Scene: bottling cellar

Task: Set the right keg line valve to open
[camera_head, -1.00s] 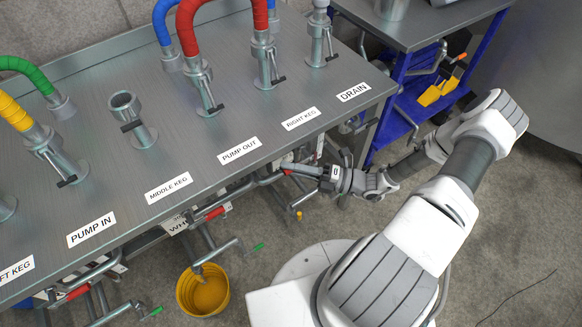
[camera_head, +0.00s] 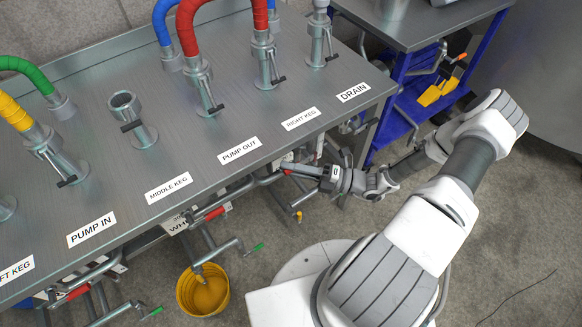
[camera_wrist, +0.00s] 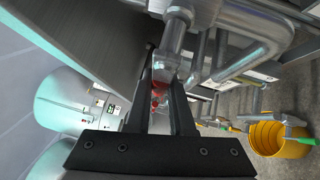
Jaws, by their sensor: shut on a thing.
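The RIGHT KEG label (camera_head: 301,119) is on the front part of the steel bench top, between PUMP OUT and DRAIN. My gripper (camera_head: 292,169) is under the bench's front edge, below that label, reaching in from the right. It is shut on a red valve handle (camera_head: 287,171), which is mostly covered by the fingers. In the wrist view, red handle parts (camera_wrist: 160,88) show between and beyond the two dark fingers, close to a steel pipe fitting (camera_wrist: 176,38). The valve body and the handle's exact angle are mostly hidden.
Another red-handled valve (camera_head: 208,215) is to the left, under the bench (camera_head: 225,125). A yellow bucket (camera_head: 203,310) stands on the floor, near pipes with green-tipped levers (camera_head: 255,248). A blue-framed cart (camera_head: 395,105) is to the right. The floor in front is open.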

